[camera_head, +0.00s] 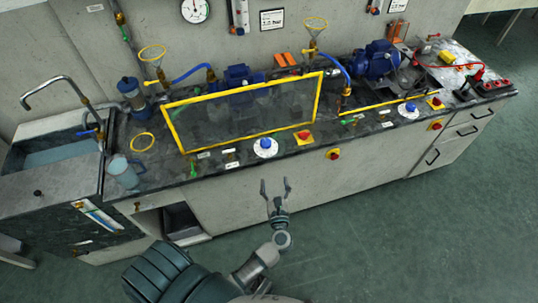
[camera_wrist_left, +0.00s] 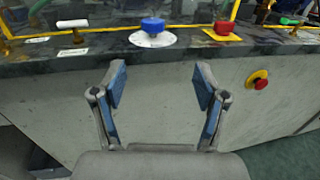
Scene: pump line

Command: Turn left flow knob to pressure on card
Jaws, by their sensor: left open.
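The left flow knob (camera_head: 265,142) is blue on a round white dial plate, on the bench top near the front edge. It also shows in the left wrist view (camera_wrist_left: 152,25), beyond my fingers. My left gripper (camera_head: 275,183) is open and empty, in front of the bench front and below the knob, apart from it. In the left wrist view its two blue-padded fingers (camera_wrist_left: 160,75) stand wide apart. A round gauge (camera_head: 194,9) and a white card (camera_head: 272,19) are on the back wall; their markings are too small to read. My right gripper is not in view.
A yellow-framed clear guard (camera_head: 243,107) stands behind the knob. A red button on a yellow plate (camera_head: 304,137) is just right of it, another (camera_head: 333,154) on the bench front. A second blue knob (camera_head: 409,109) is further right.

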